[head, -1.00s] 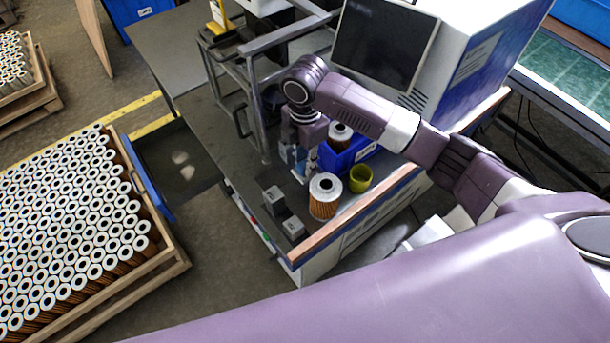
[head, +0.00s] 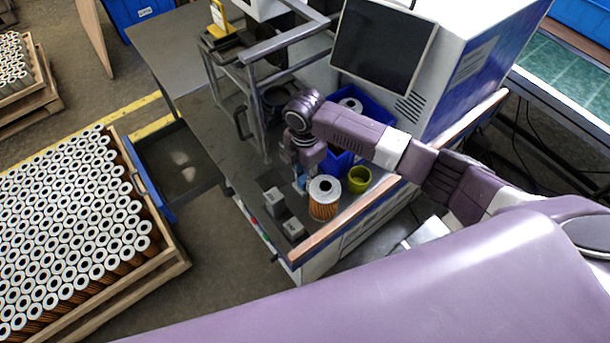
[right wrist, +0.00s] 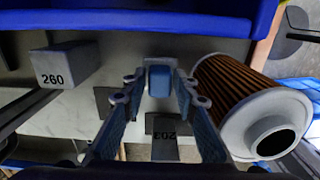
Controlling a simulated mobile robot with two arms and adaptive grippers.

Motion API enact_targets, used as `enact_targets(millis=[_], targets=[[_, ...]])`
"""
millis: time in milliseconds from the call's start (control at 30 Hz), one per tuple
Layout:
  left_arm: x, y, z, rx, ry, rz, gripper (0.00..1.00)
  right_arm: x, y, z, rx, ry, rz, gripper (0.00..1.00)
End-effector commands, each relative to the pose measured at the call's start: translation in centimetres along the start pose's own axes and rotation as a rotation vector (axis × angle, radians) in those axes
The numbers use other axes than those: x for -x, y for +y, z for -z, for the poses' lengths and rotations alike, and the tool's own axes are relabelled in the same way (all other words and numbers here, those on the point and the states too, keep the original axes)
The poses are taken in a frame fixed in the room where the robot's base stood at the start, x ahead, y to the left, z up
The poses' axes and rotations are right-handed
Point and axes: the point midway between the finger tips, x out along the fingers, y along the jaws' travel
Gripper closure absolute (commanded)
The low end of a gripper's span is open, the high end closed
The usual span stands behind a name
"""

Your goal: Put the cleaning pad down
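The cleaning pad is a small blue block (right wrist: 160,82). In the right wrist view it sits between the fingertips of my right gripper (right wrist: 161,78), which look closed on its two sides. In the head view my right gripper (head: 302,172) points down over the bench, with a bit of blue at its tips, just left of an upright filter cartridge (head: 324,203). This cartridge, with orange pleats and a pale end cap, also shows right of the fingers in the right wrist view (right wrist: 262,105). The gap between pad and bench is unclear. My left gripper is out of view.
Two grey blocks (head: 274,203) stand left of the cartridge, marked 260 (right wrist: 68,65) and 203 (right wrist: 165,146). A yellow-green cup (head: 359,180) and a blue bin (head: 376,104) holding a cartridge are close by. A metal frame (head: 250,95) rises behind. The bench's wooden front edge (head: 335,228) is near.

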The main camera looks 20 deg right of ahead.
Motion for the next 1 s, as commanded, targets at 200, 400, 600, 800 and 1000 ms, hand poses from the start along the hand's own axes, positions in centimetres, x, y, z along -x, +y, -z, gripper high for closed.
enact_targets(millis=[200, 400, 600, 800, 1000], targets=[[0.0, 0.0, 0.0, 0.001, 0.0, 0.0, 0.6, 0.0, 0.0, 0.0, 0.0, 0.0, 0.0, 0.72], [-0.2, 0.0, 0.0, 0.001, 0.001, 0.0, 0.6, 1.3, 0.2, 0.0, 0.0, 0.0, -0.004, 0.72], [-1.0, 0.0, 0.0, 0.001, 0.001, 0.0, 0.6, 5.2, 0.2, -0.1, 0.0, -0.001, -0.006, 0.72], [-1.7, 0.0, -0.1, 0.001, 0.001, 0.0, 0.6, 9.4, 0.1, 0.0, 0.001, -0.001, -0.005, 0.72], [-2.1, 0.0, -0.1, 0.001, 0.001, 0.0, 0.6, 11.8, 0.1, 0.0, -0.001, 0.0, -0.001, 0.72]])
